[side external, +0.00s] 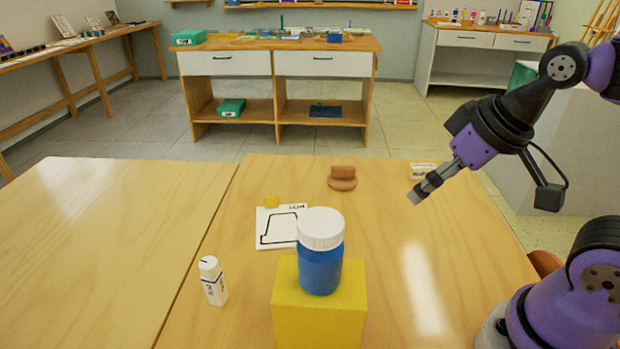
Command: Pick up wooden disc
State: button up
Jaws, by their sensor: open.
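A round brown wooden disc (342,185) lies flat toward the far side of the table. A small reddish-brown block (343,172) sits on it or just behind it; I cannot tell which. My gripper (415,198) is to the right of the disc, above the table and apart from it, pointing down and left. Its jaws are open with nothing seen between them. The gap between the fingers is hard to see from this side.
A blue jar with a white lid (320,262) stands on a yellow block (318,312) at the front. A white bottle (213,282) stands left of it. The left tabletop is clear.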

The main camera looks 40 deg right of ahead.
jog(key=w+d+r+m, duration=0.2)
jog(key=w, duration=0.5)
jog(key=m+g+h, duration=0.2)
jog(key=m+h, duration=0.1)
jog(key=m, duration=0.3)
send_over(344, 168)
jog(key=f, duration=1.1)
jog(key=shift+s+a+f, duration=0.35)
jog(key=shift+s+a, duration=0.05)
jog(key=x, duration=0.3)
jog(key=s+x, duration=0.1)
jog(key=x, duration=0.1)
jog(key=shift+w+a+f, duration=0.1)
jog(key=shift+a+f, duration=0.15)
jog(key=shift+w+d+f, duration=0.15)
jog(key=shift+w+f, duration=0.05)
jog(key=shift+f, duration=0.2)
jog(key=c, duration=1.1)
